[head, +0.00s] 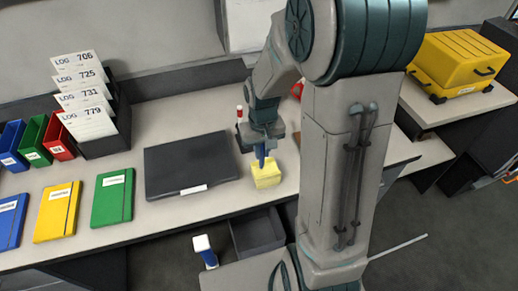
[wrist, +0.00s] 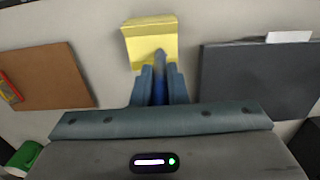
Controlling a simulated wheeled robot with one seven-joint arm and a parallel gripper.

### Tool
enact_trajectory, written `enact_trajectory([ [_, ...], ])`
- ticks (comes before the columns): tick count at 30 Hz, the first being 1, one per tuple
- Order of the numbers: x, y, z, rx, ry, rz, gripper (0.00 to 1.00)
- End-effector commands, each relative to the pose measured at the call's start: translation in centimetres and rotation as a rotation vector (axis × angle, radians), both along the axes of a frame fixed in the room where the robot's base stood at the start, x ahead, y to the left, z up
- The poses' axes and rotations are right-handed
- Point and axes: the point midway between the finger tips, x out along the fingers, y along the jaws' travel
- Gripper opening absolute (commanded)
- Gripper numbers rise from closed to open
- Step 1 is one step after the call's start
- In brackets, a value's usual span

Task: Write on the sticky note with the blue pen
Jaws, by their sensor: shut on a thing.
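The yellow sticky note (head: 266,179) lies on the desk to the right of the dark folder. In the wrist view the sticky note (wrist: 150,38) is just beyond my fingertips. My gripper (head: 264,146) is above the note's upper edge and shut on the blue pen (head: 261,160). In the wrist view the blue pen (wrist: 160,70) sits between the two fingers of my gripper (wrist: 160,80), its end overlapping the note's lower edge. I cannot tell if the pen touches the paper, and no writing is visible on it.
A dark folder (head: 190,165) lies left of the note. A brown board (wrist: 45,78) lies on the other side. Green (head: 113,198) and yellow (head: 57,212) notebooks are farther left, with a log holder (head: 105,140) behind them. A yellow case (head: 460,62) is at right.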

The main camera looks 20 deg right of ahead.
Motion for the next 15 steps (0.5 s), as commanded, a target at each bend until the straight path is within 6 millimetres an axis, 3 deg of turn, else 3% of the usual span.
enact_trajectory([
  [15, 0.47, -0.46, 0.04, 0.000, -0.001, -0.001, 0.00],
])
